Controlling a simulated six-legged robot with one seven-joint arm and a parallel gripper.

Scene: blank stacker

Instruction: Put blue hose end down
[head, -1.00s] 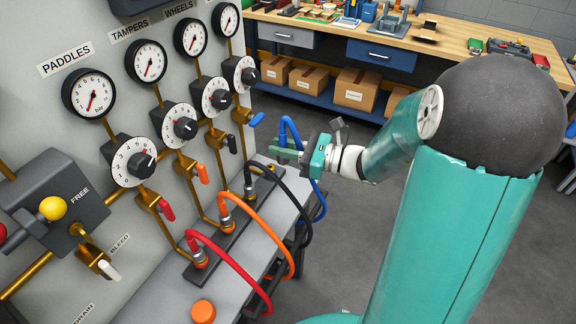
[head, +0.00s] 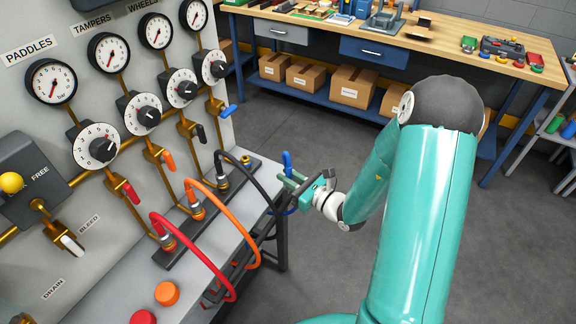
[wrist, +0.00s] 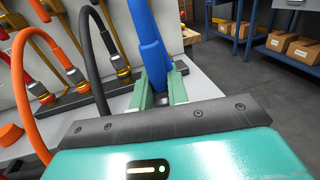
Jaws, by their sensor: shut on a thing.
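My gripper (head: 291,181) is shut on the blue hose (head: 287,161) beside the right edge of the grey bench. A short blue length stands up above the fingers, and part of a blue loop shows below them. In the wrist view the blue hose (wrist: 147,42) rises between the green fingers (wrist: 159,93); its tip is hidden. The rail (head: 200,228) on the bench carries the plugged-in red hose (head: 196,256), orange hose (head: 238,224) and black hose (head: 262,182). A bare brass fitting (head: 245,160) sits at the rail's far end.
The panel with gauges (head: 52,81) and dials stands at the left. An orange cap (head: 166,293) and a red cap (head: 143,317) lie on the near bench. A wooden workbench (head: 440,40) with boxes below stands at the back. The floor between is clear.

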